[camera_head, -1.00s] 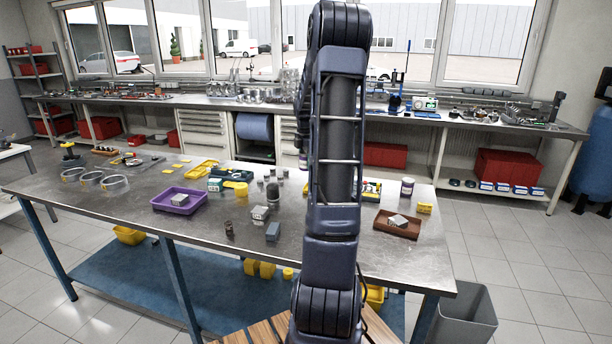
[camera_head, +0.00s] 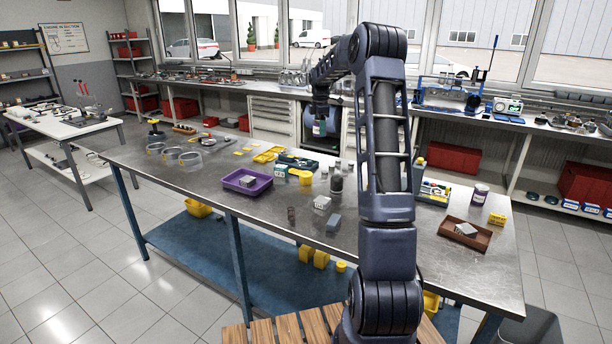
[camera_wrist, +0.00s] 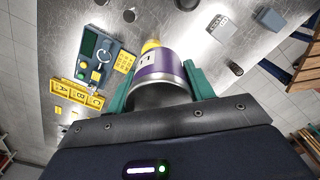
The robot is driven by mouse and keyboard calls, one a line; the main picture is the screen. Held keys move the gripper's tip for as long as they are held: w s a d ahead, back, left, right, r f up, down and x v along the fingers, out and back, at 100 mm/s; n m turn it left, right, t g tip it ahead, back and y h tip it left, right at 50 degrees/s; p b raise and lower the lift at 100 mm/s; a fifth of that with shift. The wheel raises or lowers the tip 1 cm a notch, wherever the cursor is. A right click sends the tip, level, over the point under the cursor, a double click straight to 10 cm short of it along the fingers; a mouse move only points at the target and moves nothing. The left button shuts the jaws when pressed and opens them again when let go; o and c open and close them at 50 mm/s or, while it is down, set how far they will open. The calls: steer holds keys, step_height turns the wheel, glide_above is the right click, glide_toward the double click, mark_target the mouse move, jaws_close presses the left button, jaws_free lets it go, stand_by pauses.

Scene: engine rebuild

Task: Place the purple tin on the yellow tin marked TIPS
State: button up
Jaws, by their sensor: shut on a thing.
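My gripper (camera_wrist: 160,85) is shut on a tin with a purple band and a bright metal rim, the purple tin (camera_wrist: 158,66), held between its green fingers. In the head view my gripper (camera_head: 320,127) hangs above the far side of the metal table. A round yellow tin (camera_head: 306,178) stands on that table, apart from and below the gripper. In the wrist view a bit of yellow (camera_wrist: 150,45) shows just past the held tin, mostly hidden by it. I cannot read a TIPS mark on it.
A purple tray (camera_head: 247,188) with a grey part lies left of the yellow tin. Grey parts (camera_head: 333,222) stand near the front. A brown tray (camera_head: 465,234) and another dark purple can (camera_head: 480,191) are at the right.

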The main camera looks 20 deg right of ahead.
glide_above(306, 174)
steer(key=f, duration=1.9)
steer(key=shift+w+f, duration=0.15)
steer(key=shift+w, duration=0.05)
steer(key=o, duration=1.2)
steer(key=shift+f, duration=0.15)
steer(key=shift+c, duration=0.2)
